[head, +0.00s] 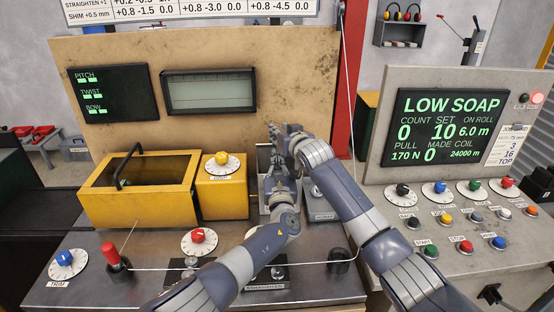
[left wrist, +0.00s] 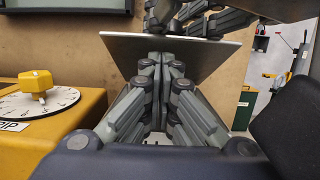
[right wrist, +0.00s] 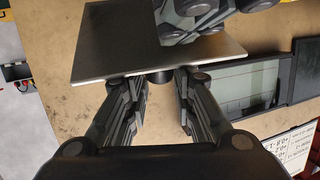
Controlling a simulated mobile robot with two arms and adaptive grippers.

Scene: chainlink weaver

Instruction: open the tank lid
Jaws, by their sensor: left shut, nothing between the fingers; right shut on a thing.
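The lid is a flat grey metal plate (left wrist: 120,45), also in the right wrist view (right wrist: 110,45). My right gripper (right wrist: 160,80) is shut on a dark knob at the plate's edge. My left gripper (left wrist: 158,65) is shut and empty, its fingertips close against the plate from the other side; I cannot tell if they touch. In the head view my left gripper (head: 275,145) and right gripper (head: 292,138) are close together above a grey metal tank (head: 263,157), which the arms largely hide. The lid is not clear in that view.
A yellow box (head: 140,212) with a dark window and handle stands left of the tank, beside a yellow dial block (head: 222,188). A beige panel (head: 300,65) rises behind. The control console (head: 455,165) reads LOW SOAP. A wire crosses the bench (head: 85,290).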

